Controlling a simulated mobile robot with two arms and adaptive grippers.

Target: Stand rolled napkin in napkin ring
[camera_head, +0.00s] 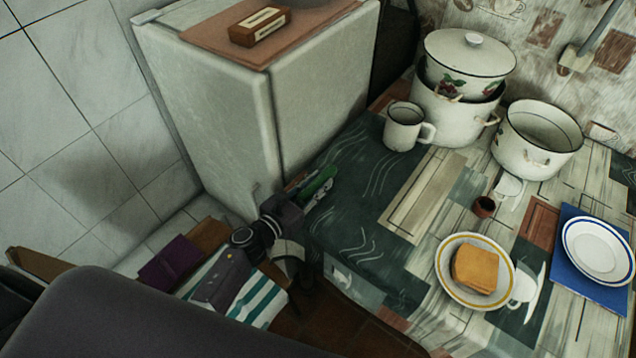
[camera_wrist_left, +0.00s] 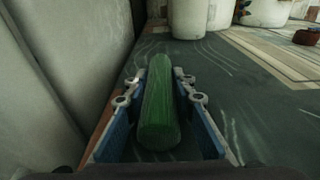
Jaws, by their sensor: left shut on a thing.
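The rolled napkin is a green cylinder (camera_wrist_left: 160,112) between the fingers of my left gripper (camera_wrist_left: 160,90) in the left wrist view. The gripper is shut on it, and the napkin lies lengthwise between the fingers. In the head view the left gripper (camera_head: 318,190) holds the green napkin (camera_head: 318,182) at the left edge of the table, beside the fridge. The napkin ring, a small reddish-brown ring (camera_head: 484,207), stands on the table to the right, apart from the gripper. It also shows at the right edge of the left wrist view (camera_wrist_left: 307,37). My right gripper is not in view.
A white mug (camera_head: 404,128) and enamel pots (camera_head: 452,115) stand at the back. A plate (camera_head: 444,262) with a yellow-orange block (camera_head: 476,268) is in front of the ring. A white plate (camera_head: 598,251) lies on a blue mat at right. The fridge (camera_head: 205,110) borders the table's left side.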

